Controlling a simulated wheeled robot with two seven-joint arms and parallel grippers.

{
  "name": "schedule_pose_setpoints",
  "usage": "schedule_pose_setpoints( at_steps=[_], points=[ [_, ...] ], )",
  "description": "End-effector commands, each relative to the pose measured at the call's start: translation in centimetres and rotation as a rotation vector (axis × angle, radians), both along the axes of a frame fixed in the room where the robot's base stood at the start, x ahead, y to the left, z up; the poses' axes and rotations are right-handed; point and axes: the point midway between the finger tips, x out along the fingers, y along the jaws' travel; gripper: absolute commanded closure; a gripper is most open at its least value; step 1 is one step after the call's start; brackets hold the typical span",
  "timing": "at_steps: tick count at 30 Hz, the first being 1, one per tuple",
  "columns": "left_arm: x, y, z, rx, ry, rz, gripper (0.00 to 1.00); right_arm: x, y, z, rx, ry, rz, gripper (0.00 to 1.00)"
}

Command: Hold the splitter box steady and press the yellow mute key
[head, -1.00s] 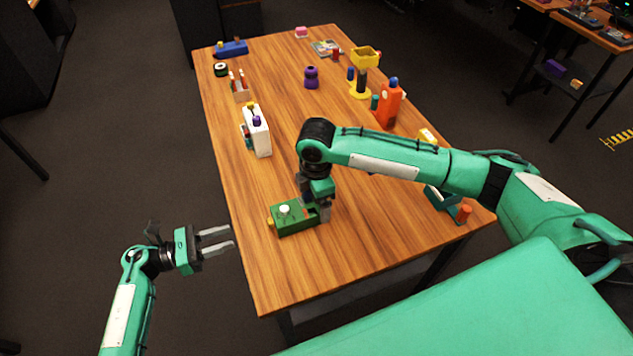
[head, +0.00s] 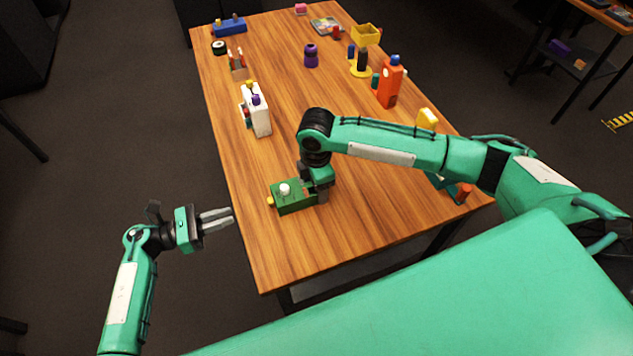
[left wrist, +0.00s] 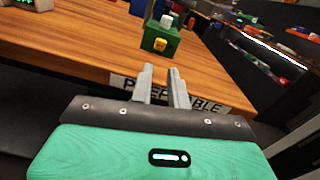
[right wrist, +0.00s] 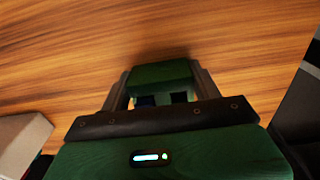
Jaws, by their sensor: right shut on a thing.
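The splitter box is a green box (head: 297,199) near the table's left edge, with a white knob (head: 285,189) on top. The yellow mute key (head: 270,201) sticks out of its left end; in the left wrist view the key (left wrist: 160,44) faces my left gripper. My right gripper (head: 321,192) points down and is shut on the box's right end; the box (right wrist: 163,75) shows between its fingers in the right wrist view. My left gripper (head: 232,215) is empty, just off the table's left edge, apart from the key. Its fingers are close together with a narrow gap.
The wooden table (head: 290,255) is bare in front of the box. A white box (head: 261,115) with knobs stands farther back. An orange block (head: 389,88), a yellow stand (head: 360,70) and a purple piece (head: 311,57) stand toward the back and right.

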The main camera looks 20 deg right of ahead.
Motion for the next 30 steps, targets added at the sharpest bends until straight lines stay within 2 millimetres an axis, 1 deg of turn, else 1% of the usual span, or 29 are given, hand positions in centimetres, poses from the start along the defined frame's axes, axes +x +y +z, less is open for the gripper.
schedule_pose_setpoints(
  at_steps=[1, 2, 3, 30],
  points=[
    [0.0, 0.0, 0.0, 0.0, 0.0, 0.0, 0.93, 0.02, 0.01, 0.03, 0.0, -0.001, 0.0, 0.62],
    [0.0, 0.0, 0.0, 0.0, 0.0, 0.0, 0.99, 0.02, 0.01, 0.04, 0.0, -0.001, 0.0, 0.62],
    [0.0, 0.0, 0.0, 0.0, 0.0, 0.0, 1.0, 0.02, 0.01, 0.04, 0.0, -0.001, 0.0, 0.62],
    [0.0, 0.0, 0.01, 0.0, 0.0, 0.0, 1.0, 0.03, 0.01, 0.06, 0.001, -0.001, 0.0, 0.62]
  ],
)
